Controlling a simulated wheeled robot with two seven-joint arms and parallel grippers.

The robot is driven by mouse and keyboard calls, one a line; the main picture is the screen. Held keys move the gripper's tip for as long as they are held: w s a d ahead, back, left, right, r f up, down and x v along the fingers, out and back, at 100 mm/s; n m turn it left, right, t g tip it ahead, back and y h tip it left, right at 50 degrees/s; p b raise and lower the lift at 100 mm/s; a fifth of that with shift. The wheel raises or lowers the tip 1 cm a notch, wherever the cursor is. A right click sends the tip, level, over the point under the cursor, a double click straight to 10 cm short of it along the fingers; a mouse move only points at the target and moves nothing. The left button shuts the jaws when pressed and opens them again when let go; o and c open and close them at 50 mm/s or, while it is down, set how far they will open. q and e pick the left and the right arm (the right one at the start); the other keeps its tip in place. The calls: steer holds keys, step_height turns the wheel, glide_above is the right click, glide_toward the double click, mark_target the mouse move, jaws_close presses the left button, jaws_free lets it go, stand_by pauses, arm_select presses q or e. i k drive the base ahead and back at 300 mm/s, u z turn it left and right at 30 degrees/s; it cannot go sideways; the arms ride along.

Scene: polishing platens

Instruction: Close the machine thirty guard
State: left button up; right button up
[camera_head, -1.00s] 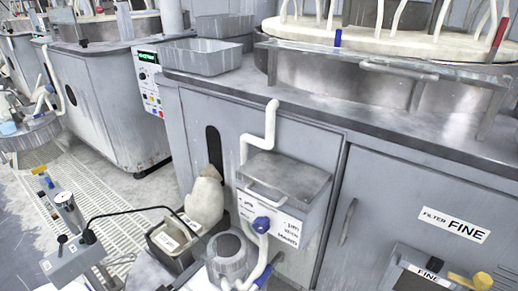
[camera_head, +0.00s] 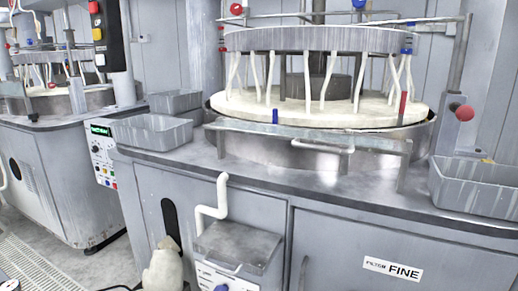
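A polishing machine (camera_head: 260,175) fills the middle and right of the head view. Its round pale platen (camera_head: 330,112) sits in a metal basin under a grey disc with several white hoses. A clear guard panel with a metal handle (camera_head: 322,147) runs along the front of the basin, low, with the platen visible above it. I cannot read a machine number, so I cannot tell whether this is machine thirty.
Grey bins stand left (camera_head: 153,132) and right (camera_head: 475,187) on the counter. A red knob (camera_head: 464,113) is on a post at the right. A box with a lid (camera_head: 236,246) and a white pipe (camera_head: 212,205) jut from the cabinet front. A second machine (camera_head: 65,150) stands at left.

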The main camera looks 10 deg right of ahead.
mark_target(289, 133)
steer(key=z, duration=1.15)
steer(key=i, duration=0.35)
steer(key=u, duration=1.6)
